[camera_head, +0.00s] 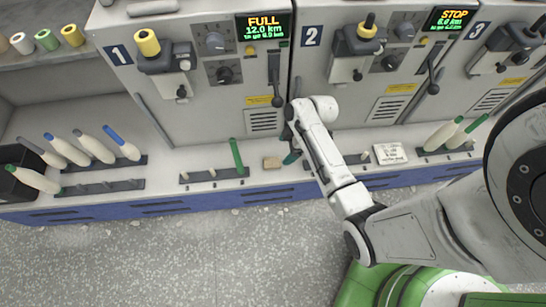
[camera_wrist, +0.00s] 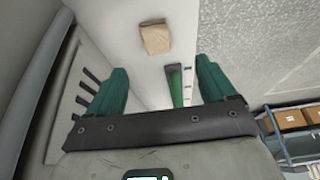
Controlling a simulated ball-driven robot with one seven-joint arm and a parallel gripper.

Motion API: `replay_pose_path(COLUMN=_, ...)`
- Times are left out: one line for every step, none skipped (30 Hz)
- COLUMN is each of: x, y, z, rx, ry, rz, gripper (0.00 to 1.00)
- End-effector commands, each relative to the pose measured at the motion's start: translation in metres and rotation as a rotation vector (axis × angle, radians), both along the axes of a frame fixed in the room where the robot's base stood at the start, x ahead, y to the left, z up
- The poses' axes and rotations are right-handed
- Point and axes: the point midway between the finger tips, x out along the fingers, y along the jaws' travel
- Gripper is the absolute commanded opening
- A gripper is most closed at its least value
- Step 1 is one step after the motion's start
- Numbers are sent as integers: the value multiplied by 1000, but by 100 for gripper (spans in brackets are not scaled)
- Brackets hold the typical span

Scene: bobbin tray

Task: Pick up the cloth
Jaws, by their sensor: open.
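No plainly draped cloth shows. A small tan, block-like piece (camera_head: 272,162) lies on the pale ledge below the machines; I cannot tell whether it is the folded cloth. In the wrist view the tan piece (camera_wrist: 155,39) lies ahead of my gripper (camera_wrist: 161,66), beyond the fingertips and apart from them. My gripper has two teal fingers spread wide, with nothing held. In the head view my gripper (camera_head: 291,156) is over the ledge just right of the tan piece, partly hidden by my arm.
A green tube (camera_head: 236,156) stands on a peg rail left of the tan piece; a green tube (camera_wrist: 175,86) also shows between the fingers in the wrist view. A white card with writing (camera_head: 390,153) lies to the right. Several bobbins (camera_head: 95,147) stand at left. Machine fronts (camera_head: 200,100) rise behind.

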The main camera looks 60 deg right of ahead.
Motion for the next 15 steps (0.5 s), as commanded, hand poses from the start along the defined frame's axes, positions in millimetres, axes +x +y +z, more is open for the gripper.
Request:
replay_pose_path(x=2, y=0, z=-8, rx=1, ry=-1, rz=2, gripper=84)
replay_pose_path(x=3, y=1, z=-12, rx=1, ry=-3, rz=4, gripper=84)
replay_pose_path(x=4, y=3, z=-19, rx=2, ry=-1, rz=5, gripper=84)
replay_pose_path(x=6, y=4, z=-23, rx=1, ry=-2, rz=5, gripper=84)
replay_pose_path(x=7, y=6, z=-27, rx=1, ry=0, rz=6, gripper=84)
replay_pose_path(x=9, y=7, z=-33, rx=1, ry=-2, rz=5, gripper=84)
replay_pose_path(x=11, y=8, z=-37, rx=1, ry=-2, rz=5, gripper=84)
replay_pose_path(x=12, y=8, z=-40, rx=1, ry=-2, rz=5, gripper=84)
replay_pose_path(x=13, y=9, z=-43, rx=0, ry=-2, rz=5, gripper=84)
replay_pose_path(x=14, y=10, z=-45, rx=0, ry=-2, rz=5, gripper=84)
replay_pose_path(x=15, y=11, z=-47, rx=0, ry=-2, rz=5, gripper=84)
replay_pose_path(x=16, y=11, z=-48, rx=-1, ry=-3, rz=6, gripper=84)
replay_pose_path(x=16, y=11, z=-50, rx=0, ry=-2, rz=6, gripper=84)
replay_pose_path(x=17, y=12, z=-52, rx=0, ry=-1, rz=5, gripper=84)
replay_pose_path(x=17, y=12, z=-56, rx=1, ry=-1, rz=5, gripper=84)
